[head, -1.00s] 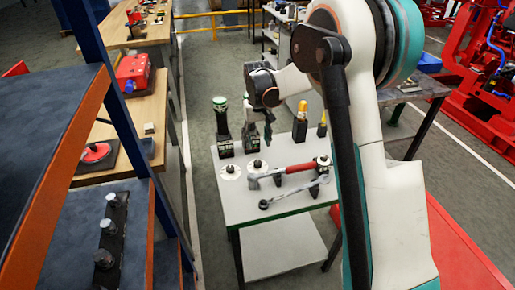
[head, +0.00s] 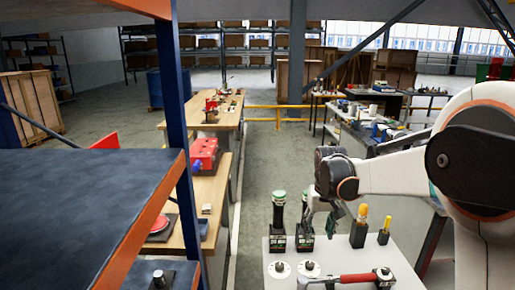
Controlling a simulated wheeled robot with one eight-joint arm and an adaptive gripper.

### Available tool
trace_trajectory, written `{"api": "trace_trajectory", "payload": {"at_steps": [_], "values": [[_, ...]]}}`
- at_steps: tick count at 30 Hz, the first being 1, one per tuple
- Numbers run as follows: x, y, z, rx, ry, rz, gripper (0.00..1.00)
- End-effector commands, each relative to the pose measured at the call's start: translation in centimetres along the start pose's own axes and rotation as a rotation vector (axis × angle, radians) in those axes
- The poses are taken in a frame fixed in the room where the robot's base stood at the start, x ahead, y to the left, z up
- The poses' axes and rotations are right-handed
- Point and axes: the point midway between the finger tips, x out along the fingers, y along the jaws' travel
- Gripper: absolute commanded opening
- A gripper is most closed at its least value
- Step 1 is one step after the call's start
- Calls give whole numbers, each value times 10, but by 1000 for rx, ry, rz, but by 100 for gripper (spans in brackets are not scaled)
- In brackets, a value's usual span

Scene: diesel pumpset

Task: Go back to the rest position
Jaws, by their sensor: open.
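My arm reaches in from the right, and my gripper (head: 326,222) hangs over the white-topped table (head: 405,262). It is open, small and dark in this view, with nothing seen between its fingers. Two black tools with green tops stand upright at the table's back left: one at the left (head: 278,222) and one beside my gripper (head: 305,238). The gripper partly overlaps the second in the picture; I cannot tell whether they touch. Two yellow-handled tools (head: 361,226) stand in dark holders to the right. A red-handled wrench (head: 357,278) lies at the front.
A dark shelf with an orange edge (head: 145,215) and blue post (head: 174,110) fills the near left. A wooden bench (head: 222,122) with a red toolbox (head: 204,152) stands behind it. The aisle floor (head: 262,160) is clear up to a yellow rail (head: 280,114).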

Motion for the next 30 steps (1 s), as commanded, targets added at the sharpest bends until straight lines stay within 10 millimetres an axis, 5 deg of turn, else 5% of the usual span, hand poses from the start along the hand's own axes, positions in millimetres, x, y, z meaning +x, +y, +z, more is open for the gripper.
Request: {"api": "trace_trajectory", "payload": {"at_steps": [6, 15, 30], "values": [[-53, 0, 48, 0, 90, 0, 47], [-100, 0, 118, 0, 216, 0, 47], [-117, 0, 241, 0, 424, 0, 47]]}}
